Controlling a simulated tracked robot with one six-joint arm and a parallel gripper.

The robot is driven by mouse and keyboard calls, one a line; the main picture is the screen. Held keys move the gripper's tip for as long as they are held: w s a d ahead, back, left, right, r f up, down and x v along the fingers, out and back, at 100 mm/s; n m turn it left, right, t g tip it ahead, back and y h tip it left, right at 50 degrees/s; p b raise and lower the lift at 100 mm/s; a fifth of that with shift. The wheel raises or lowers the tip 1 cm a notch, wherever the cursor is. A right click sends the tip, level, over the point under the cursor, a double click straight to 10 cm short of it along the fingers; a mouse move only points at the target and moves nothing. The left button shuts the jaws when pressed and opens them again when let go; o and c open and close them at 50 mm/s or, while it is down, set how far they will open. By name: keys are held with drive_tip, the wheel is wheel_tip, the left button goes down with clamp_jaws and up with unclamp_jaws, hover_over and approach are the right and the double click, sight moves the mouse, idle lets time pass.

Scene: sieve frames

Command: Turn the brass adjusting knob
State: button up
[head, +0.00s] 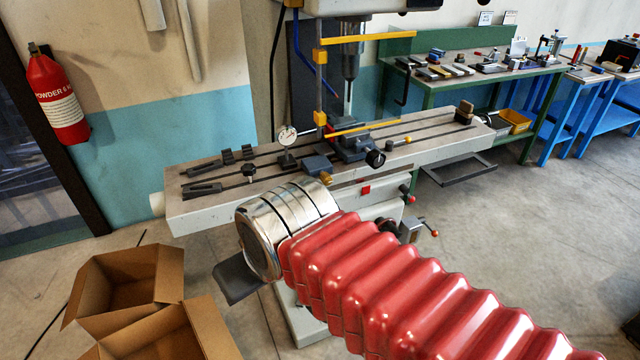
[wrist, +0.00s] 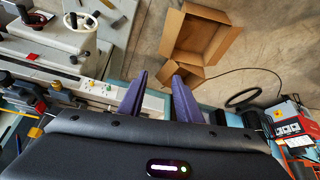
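The machine also shows in the wrist view at the left, with a pale handwheel (wrist: 80,23). A dial gauge (head: 287,136) stands on the table. My arm hides part of the machine's front.
Open cardboard boxes (head: 130,278) stand on the floor at the lower left; they show in the wrist view too (wrist: 200,40). A red fire extinguisher (head: 57,97) hangs on the left wall. A green workbench (head: 430,82) with tools stands behind right.

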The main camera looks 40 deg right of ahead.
drive_tip(key=shift+a, duration=0.1)
drive_tip(key=shift+o, duration=0.4)
drive_tip(key=shift+o, duration=0.7)
drive_tip(key=shift+w, duration=0.1)
drive_tip(key=shift+o, duration=0.4)
drive_tip(key=w+d+f+m+t+h, duration=0.2)
drive_tip(key=w+d, duration=0.7)
drive_tip(key=shift+w+d+f+m, duration=0.2)
drive_tip(key=shift+w+d+m, duration=0.1)
drive_tip(key=shift+m, duration=0.1)
drive_tip(key=w+d+f+m+t+h, duration=0.1)
drive_tip(key=w+d+f, duration=0.1)
drive_tip(key=w+d, duration=0.3)
drive_tip(key=w+d+f+m+t+h, duration=0.1)
drive_tip(key=w+d+f+m+t, duration=0.1)
drive_tip(key=d, duration=0.5)
drive_tip(key=s+d+f+m+t, duration=0.2)
drive_tip(key=d+f+m+t, duration=0.1)
drive_tip(key=d, duration=0.2)
drive_tip(key=s+d+f+m+t+h, duration=0.1)
drive_tip(key=s+d+f+m+t, duration=0.2)
drive_tip(key=d, duration=0.3)
drive_tip(key=shift+s+d+f+t, duration=0.15)
drive_tip(key=shift+s+f+t, duration=0.25)
drive_tip(key=shift+f, duration=0.35)
drive_tip(key=shift+w, duration=0.1)
